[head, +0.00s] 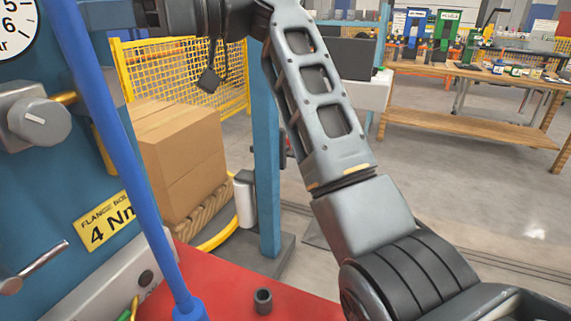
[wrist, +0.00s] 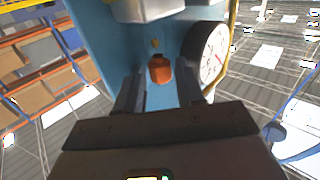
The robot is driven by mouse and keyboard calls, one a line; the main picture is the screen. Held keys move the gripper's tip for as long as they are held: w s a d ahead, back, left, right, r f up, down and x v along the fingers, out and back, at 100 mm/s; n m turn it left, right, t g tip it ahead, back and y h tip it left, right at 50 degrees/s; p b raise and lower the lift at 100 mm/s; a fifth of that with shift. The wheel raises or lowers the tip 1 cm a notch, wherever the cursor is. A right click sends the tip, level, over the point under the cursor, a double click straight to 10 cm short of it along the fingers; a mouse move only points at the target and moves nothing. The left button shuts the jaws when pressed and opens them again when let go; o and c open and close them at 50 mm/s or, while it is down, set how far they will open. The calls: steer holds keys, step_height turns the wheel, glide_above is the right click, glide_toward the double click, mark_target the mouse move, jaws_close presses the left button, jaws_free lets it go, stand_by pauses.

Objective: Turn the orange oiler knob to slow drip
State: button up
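The orange oiler knob (wrist: 160,69) shows in the wrist view, on the blue panel (wrist: 138,50) below a small brass fitting (wrist: 155,43). My gripper (wrist: 161,82) is open. Its two dark fingers stand left and right of the knob, with a visible gap on each side. The knob appears between the fingertips or just beyond them; I cannot tell the exact depth. The fingers do not appear to touch it. The knob's setting marks cannot be read.
A white dial gauge (wrist: 210,55) sits close right of the right finger. In the head view, a blue pipe (head: 112,150) rises before the panel with a grey knob (head: 40,120) and a lever (head: 42,258). A dark hollow cylinder (head: 263,301) stands on the red surface (head: 225,285).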

steer(key=s+d+m+t+h+p, duration=0.1)
steer(key=s+d+m+t+p, duration=0.2)
steer(key=m+t+p, duration=0.35)
steer(key=s+d+m+t+p, duration=0.3)
steer(key=d+m+t+p, duration=0.1)
steer(key=t, duration=0.6)
steer(key=s+d+f+m+t+h, duration=0.1)
steer(key=d+f+m+t+h, duration=0.1)
steer(key=d+f, duration=0.5)
steer(key=s+d+f+m+t+h, duration=0.2)
steer(key=d+f+m+h, duration=0.2)
steer(key=d+f, duration=0.3)
step_height(320, 180, down, 5)
steer(key=shift+d+f+m+t+b, duration=0.1)
steer(key=shift+d+m+t+b, duration=0.3)
steer(key=shift+m, duration=0.35)
steer(key=shift+w, duration=0.15)
